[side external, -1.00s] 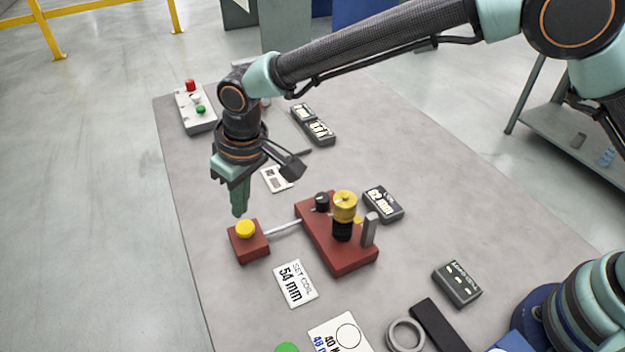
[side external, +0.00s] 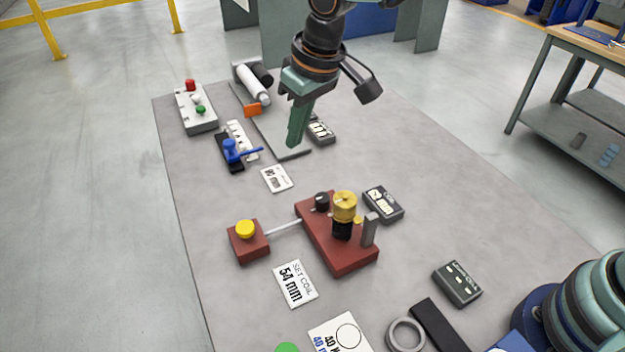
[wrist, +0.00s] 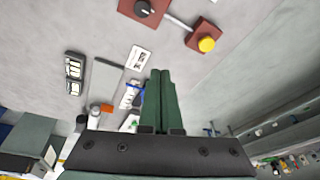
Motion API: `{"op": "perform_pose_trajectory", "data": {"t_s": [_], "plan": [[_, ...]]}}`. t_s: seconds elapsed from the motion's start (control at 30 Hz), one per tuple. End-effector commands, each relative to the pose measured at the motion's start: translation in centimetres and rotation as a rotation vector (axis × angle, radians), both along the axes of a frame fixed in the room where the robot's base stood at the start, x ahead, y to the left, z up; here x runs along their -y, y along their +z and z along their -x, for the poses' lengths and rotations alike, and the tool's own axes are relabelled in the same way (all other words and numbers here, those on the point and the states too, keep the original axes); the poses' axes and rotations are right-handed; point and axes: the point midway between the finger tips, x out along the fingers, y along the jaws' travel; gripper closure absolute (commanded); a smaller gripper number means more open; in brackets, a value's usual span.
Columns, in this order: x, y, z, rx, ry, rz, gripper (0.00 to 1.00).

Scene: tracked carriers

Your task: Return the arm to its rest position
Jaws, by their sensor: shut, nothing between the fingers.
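My gripper (side external: 297,130) is raised above the far part of the grey table (side external: 220,310). Its green fingers are together with nothing between them. In the wrist view the two fingers (wrist: 160,88) lie side by side, pointing over the table. The upper part of my arm is out of the side view at the top.
A red block with a yellow button (side external: 248,240) joins by a rod to a red fixture (side external: 335,240) with a yellow-topped post. A control box (side external: 195,110), a blue-handled device (side external: 232,152) and a grey plate (side external: 285,138) lie farther back. Small meters and cards surround them.

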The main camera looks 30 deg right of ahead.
Motion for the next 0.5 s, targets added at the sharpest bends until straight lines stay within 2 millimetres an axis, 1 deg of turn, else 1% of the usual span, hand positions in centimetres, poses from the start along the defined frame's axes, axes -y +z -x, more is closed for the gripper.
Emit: {"op": "perform_pose_trajectory", "data": {"t_s": [0.03,0.2,0.33,0.5], "plan": [[2.3,1.6,0.1,0.018,-0.029,-0.007,1.00],[8.7,4.9,1.8,0.060,-0.107,-0.017,1.00],[13.3,6.7,3.8,0.094,-0.169,-0.021,1.00],[18.5,7.8,7.1,0.139,-0.248,-0.022,1.00]]}}
